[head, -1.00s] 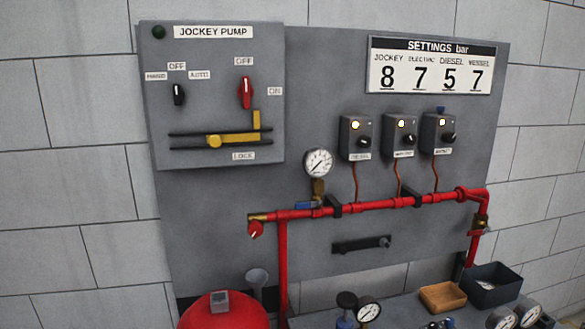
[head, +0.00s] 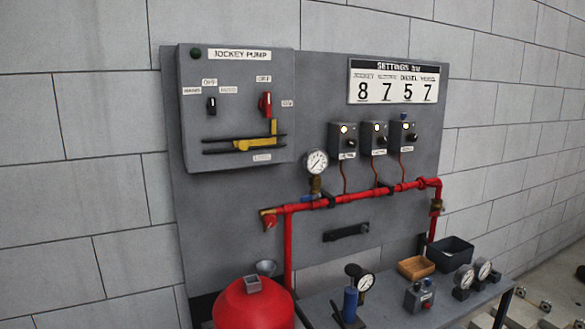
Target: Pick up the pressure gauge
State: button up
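A round white-faced pressure gauge (head: 317,162) stands on a brass fitting on the red pipe, in front of the grey panel. Another gauge (head: 365,282) sits at the hand pump (head: 350,295) on the bench. Two more gauges, one at the left (head: 464,277) and one at the right (head: 483,270), stand on dark bases at the bench's right end. The frames do not show which gauge the task means. My gripper is not in view.
The grey bench (head: 390,302) also holds a brown tray (head: 416,267), a black bin (head: 451,254) and a grey box with a red button (head: 419,295). A red vessel (head: 253,303) stands at the left. Small items lie on the floor at right.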

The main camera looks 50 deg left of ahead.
aim_at(316, 161)
jog(key=z, duration=0.15)
jog(key=k, duration=0.65)
jog(key=u, duration=2.3)
jog(key=i, duration=0.5)
jog(key=k, duration=0.2)
jog(key=u, duration=0.1)
